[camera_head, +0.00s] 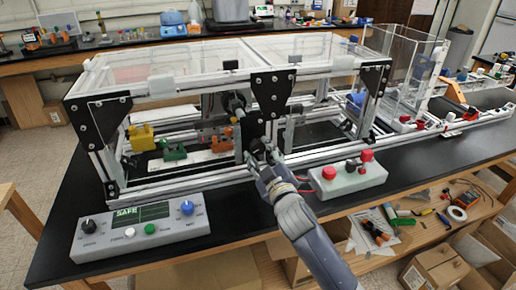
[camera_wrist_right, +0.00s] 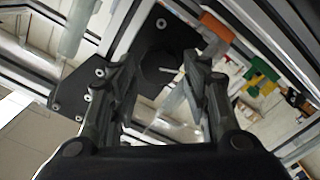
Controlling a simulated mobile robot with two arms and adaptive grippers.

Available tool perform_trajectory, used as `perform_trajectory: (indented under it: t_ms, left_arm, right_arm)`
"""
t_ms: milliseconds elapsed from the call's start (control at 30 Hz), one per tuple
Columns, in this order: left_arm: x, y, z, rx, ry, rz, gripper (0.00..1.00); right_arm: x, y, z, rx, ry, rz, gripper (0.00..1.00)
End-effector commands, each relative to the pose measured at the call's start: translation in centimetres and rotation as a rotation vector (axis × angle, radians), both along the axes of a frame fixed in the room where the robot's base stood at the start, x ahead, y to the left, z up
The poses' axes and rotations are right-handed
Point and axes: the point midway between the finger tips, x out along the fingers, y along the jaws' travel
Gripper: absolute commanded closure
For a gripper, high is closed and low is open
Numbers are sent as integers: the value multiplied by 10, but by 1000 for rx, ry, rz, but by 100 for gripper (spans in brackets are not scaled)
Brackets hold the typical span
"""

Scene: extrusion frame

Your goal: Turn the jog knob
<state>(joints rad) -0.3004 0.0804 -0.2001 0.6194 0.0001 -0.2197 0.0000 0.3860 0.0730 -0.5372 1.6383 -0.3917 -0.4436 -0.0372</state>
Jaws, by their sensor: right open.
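My right gripper (camera_head: 262,160) is at the front middle of the extrusion frame, close to a black plate (camera_head: 268,95). In the right wrist view its two fingers (camera_wrist_right: 163,78) are spread apart, with nothing held between them. A dark round knob-like part (camera_wrist_right: 158,68) on the black plate shows between the fingertips; contact cannot be told. I cannot read a label saying it is the jog knob. A control box (camera_head: 140,238) at the front left has a black knob (camera_head: 88,226), a blue knob (camera_head: 187,208) and a "SAFE" display. My left gripper is not in view.
A second box (camera_head: 345,182) with red buttons stands right of my right forearm. Yellow (camera_head: 142,137), green (camera_head: 174,154) and orange (camera_head: 219,144) parts sit inside the frame under clear panels.

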Motion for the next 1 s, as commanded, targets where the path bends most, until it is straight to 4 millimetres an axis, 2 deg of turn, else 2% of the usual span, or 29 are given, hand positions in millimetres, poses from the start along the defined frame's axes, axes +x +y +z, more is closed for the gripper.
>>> perform_trajectory:
  t_ms: [100, 333, 1000]
  left_arm:
    - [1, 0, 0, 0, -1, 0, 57]
    - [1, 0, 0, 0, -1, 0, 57]
    - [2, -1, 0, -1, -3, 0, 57]
  right_arm:
    - [-15, -5, 0, -1, -1, 1, 56]
    - [-33, -11, 0, 0, 1, -1, 56]
    - [-37, -13, 0, -1, -1, -1, 56]
